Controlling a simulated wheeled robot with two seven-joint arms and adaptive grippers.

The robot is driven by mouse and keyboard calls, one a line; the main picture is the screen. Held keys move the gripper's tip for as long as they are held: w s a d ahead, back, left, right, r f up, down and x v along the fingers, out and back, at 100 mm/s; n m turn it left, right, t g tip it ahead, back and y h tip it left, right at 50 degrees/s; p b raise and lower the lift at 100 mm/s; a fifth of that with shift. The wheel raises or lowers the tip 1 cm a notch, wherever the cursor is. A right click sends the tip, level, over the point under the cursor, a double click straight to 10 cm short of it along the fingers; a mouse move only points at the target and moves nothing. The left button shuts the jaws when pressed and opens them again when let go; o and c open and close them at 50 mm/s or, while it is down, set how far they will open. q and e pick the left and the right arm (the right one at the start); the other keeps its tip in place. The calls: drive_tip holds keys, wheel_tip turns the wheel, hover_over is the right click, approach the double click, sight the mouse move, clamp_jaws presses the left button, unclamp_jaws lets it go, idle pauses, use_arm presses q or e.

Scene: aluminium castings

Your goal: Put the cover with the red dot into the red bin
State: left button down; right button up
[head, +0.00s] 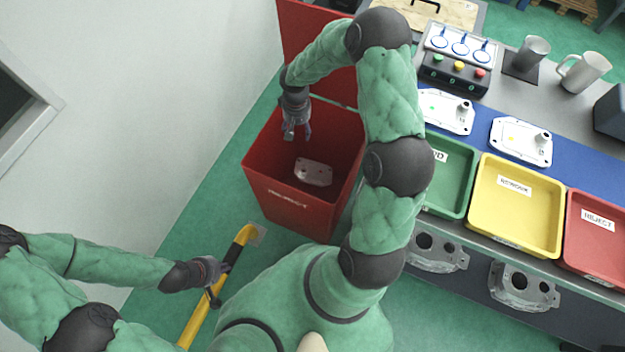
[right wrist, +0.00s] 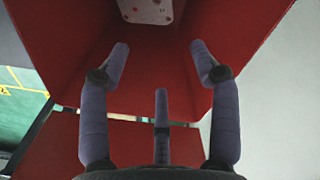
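A light metal cover (head: 314,172) lies inside the large red bin (head: 283,205), on its floor.
Green (head: 452,172), yellow (head: 518,205) and red (head: 597,228) trays line the bench front. A yellow rail (head: 198,318) stands left of my base. The bin's raised lid (head: 310,45) stands behind.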

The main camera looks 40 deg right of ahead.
wheel_tip(320, 180, up, 12)
idle(0.6)
idle(0.5)
